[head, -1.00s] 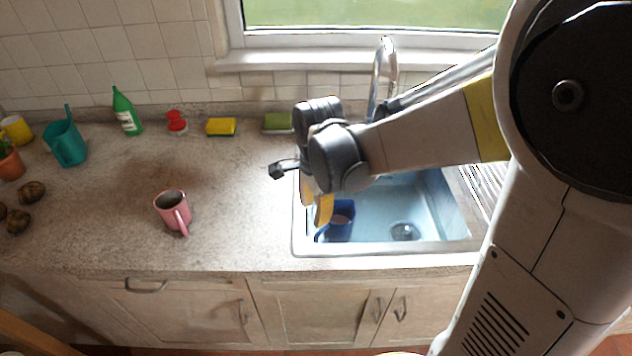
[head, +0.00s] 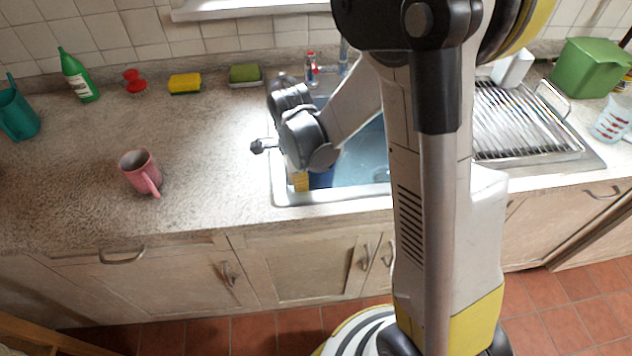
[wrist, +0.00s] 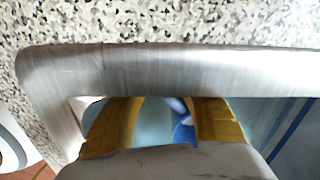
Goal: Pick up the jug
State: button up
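A blue mug-like vessel (head: 324,177) is in the sink, mostly hidden behind my gripper. Part of it shows as a blue patch between the fingers in the wrist view (wrist: 183,131). My gripper (head: 301,182) points down at the left side of the sink. In the wrist view its yellow fingers (wrist: 165,108) are apart, with nothing visibly held between them. A clear vessel with red marks (head: 612,120), resembling a measuring jug, stands at the far right. A teal vessel (head: 17,116) stands at the far left. I cannot tell which vessel is the jug.
The sink's metal rim (wrist: 180,72) lies close to the fingers. A pink mug (head: 140,171) stands on the counter to the left. A green bottle (head: 78,77), yellow sponge (head: 185,83) and green sponge (head: 245,74) are along the back. A drying rack (head: 520,120) is right of the sink.

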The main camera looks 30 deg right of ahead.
jog(key=shift+f, duration=0.8)
jog(key=shift+r, duration=0.1)
jog(key=shift+c, duration=0.4)
grip_shut()
jog(key=shift+r, duration=0.1)
